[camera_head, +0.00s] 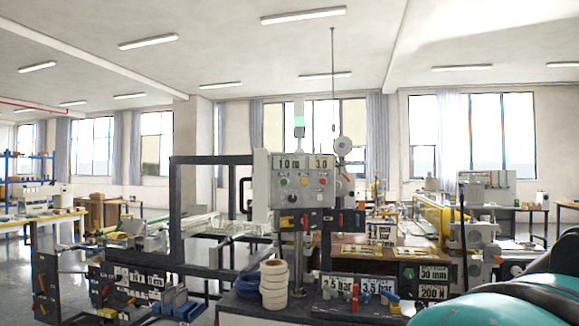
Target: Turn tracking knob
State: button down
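A grey control box (299,178) stands on a post near the middle of the head view. It has displays reading about 10 m and 3.0, with small coloured buttons and knobs below them. A dark strip (305,221) with several coloured knobs or levers sits under the box. Another panel (425,272) at lower right has a green button and labels reading 30 mm and 200 N. I cannot tell which knob is the tracking knob; lettering is too small. My gripper is not in view; a teal and black part of mine fills the lower right corner.
Tape rolls (273,283) are stacked in front of the box's post. A dark frame (176,205) and a lower-left rack (125,290) with coloured handles stand left. Pressure labels (338,288) sit low in front. A yellow-sided machine (432,218) is at right. Open floor shows at far left.

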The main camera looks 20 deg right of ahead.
aim_at(408, 273)
jog(key=z, duration=1.5)
